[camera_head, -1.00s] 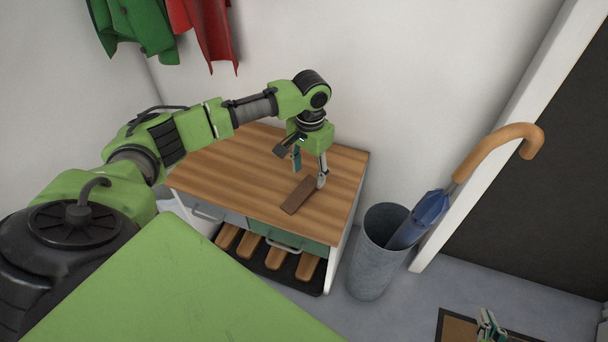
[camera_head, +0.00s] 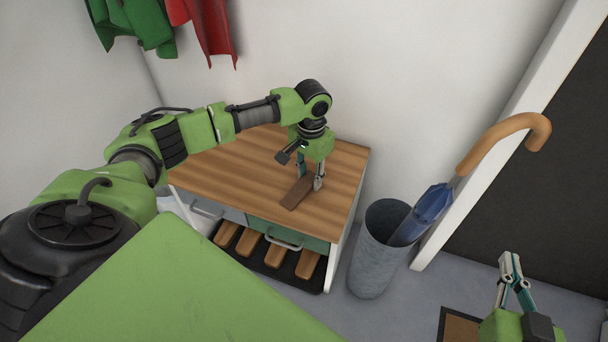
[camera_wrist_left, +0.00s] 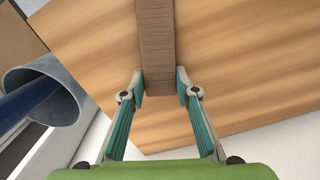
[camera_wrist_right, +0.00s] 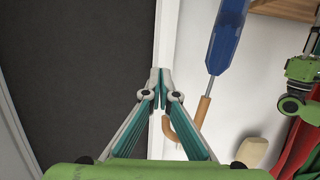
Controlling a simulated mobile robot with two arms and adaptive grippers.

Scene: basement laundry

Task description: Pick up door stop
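The door stop (camera_head: 298,194) is a dark brown wedge-like block lying on the wooden cabinet top near its front right. My left gripper (camera_head: 311,179) points down over it, one finger on each side. In the left wrist view the door stop (camera_wrist_left: 157,45) runs between the two pads of my left gripper (camera_wrist_left: 161,85), which sit close against its sides; it appears to rest on the wood. My right gripper (camera_head: 510,262) is off to the lower right, far from the door stop. In the right wrist view its fingertips (camera_wrist_right: 159,86) meet, empty.
The cabinet top (camera_head: 235,165) is otherwise bare. A grey metal bin (camera_head: 372,262) holding a blue umbrella (camera_head: 430,212) stands right of the cabinet. Red and green garments hang on the wall. Brown items lie on a black tray under the drawers. A dark door is at right.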

